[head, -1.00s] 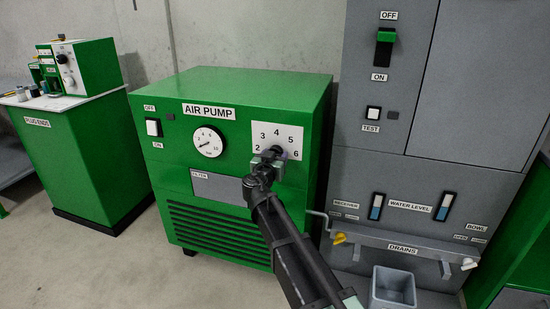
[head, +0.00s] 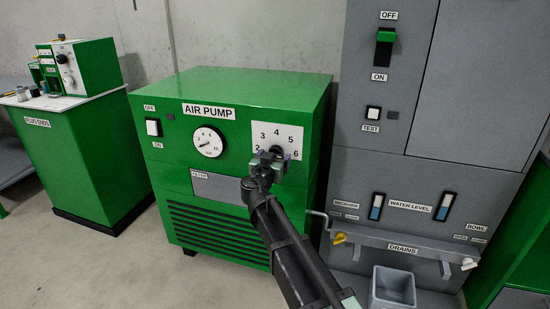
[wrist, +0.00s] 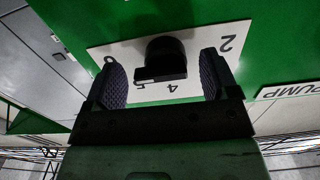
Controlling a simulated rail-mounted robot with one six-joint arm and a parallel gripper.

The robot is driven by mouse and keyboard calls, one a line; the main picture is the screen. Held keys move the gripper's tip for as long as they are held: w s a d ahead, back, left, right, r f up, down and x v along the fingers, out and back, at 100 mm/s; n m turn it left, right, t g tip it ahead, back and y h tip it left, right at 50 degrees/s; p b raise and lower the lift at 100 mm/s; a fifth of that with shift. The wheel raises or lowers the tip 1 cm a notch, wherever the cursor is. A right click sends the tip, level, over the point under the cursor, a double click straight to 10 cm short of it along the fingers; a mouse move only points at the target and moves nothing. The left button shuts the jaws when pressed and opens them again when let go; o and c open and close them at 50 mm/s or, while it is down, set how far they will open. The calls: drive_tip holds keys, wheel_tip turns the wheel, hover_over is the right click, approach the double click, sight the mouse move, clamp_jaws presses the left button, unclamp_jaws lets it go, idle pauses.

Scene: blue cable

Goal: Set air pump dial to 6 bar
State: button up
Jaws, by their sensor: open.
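The air pump's dial knob (wrist: 165,57) is black and sits on a white plate (head: 291,135) marked 2 to 6 on the green air pump (head: 245,88). In the wrist view the scale looks upside down, and the knob's bar lies close to the 5 and 4; its exact setting is hard to tell. My gripper (wrist: 163,80) is open, with one finger on each side of the knob and apart from it. In the head view my gripper (head: 268,164) hides most of the knob.
A round gauge (head: 208,142) and a white switch (head: 153,127) are left of the dial. A grey cabinet (head: 460,90) stands close on the right, with a drain rail (head: 400,246) and a grey bin (head: 393,287). The floor at the lower left is clear.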

drive_tip(key=v, duration=1)
